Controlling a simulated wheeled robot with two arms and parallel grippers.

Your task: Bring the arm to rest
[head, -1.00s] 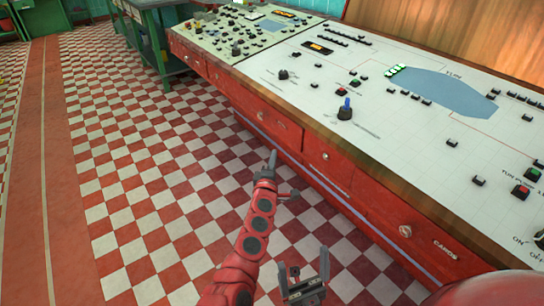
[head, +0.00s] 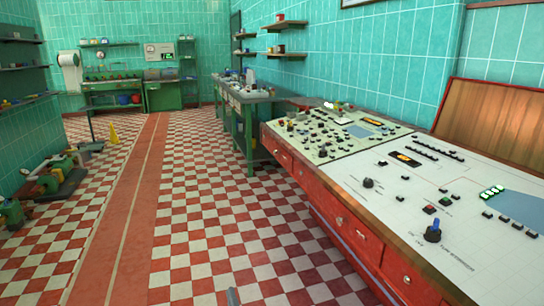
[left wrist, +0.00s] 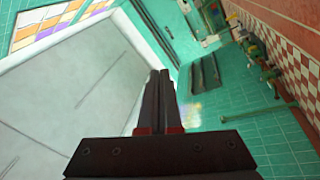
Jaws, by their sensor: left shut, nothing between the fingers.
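Only a small grey tip of my left gripper (head: 232,297) shows at the bottom edge of the head view, above the checkered floor and left of the red console (head: 345,222). In the left wrist view the two dark fingers of my left gripper (left wrist: 159,76) lie together, shut and empty. Nothing touches them there. The rest of the left arm is out of the head view. My right gripper is in neither view now.
The console's white panel (head: 395,210), with knobs and buttons, fills the right side. A green table (head: 250,110) stands beyond it. Machines (head: 55,178) and a yellow cone (head: 114,134) are at the left. The checkered floor (head: 215,215) between is clear.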

